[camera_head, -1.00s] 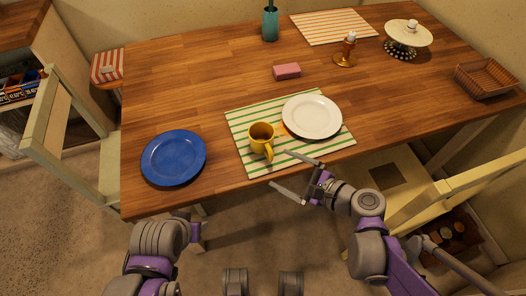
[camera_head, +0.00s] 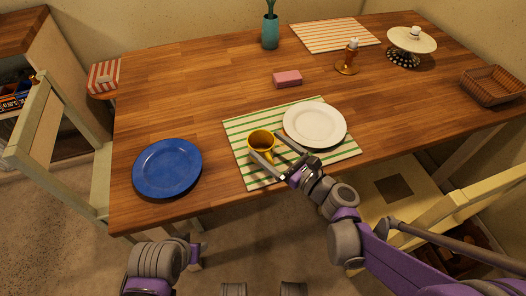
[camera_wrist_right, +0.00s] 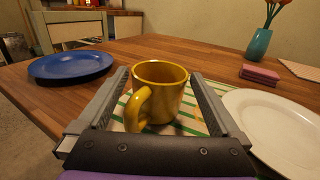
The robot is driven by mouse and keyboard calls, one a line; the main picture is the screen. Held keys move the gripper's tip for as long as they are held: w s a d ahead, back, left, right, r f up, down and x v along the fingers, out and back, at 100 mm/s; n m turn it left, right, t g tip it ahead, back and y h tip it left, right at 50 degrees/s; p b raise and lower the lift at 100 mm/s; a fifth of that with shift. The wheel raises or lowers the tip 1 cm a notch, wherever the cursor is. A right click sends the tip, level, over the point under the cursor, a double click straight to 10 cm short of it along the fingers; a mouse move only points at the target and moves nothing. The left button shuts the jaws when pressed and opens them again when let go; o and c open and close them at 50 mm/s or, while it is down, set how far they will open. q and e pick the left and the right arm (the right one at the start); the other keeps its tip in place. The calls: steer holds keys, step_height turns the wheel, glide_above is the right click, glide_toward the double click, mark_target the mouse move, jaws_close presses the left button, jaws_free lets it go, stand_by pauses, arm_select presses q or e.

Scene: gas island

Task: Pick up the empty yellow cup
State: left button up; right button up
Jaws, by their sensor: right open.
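The yellow cup (camera_head: 261,140) stands upright on the green-striped placemat (camera_head: 240,172), near the table's front edge. In the right wrist view the cup (camera_wrist_right: 161,90) is empty as far as I can see inside, and its handle faces my gripper. My right gripper (camera_head: 266,147) is open, with one finger on each side of the cup. In the right wrist view the fingers (camera_wrist_right: 160,92) flank the cup with a visible gap on both sides. My left arm shows at the bottom left, but its fingers cannot be made out.
A white plate (camera_head: 314,125) lies right of the cup on the placemat. A blue plate (camera_head: 167,168) lies to the left. A pink sponge-like block (camera_head: 287,78), a candle holder (camera_head: 348,62), a teal vase (camera_head: 270,32) and a wicker basket (camera_head: 490,86) stand farther off.

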steer(key=x, duration=0.2)
steer(key=shift+w+a, duration=0.2)
steer(key=shift+w, duration=0.05)
steer(key=c, duration=1.3)
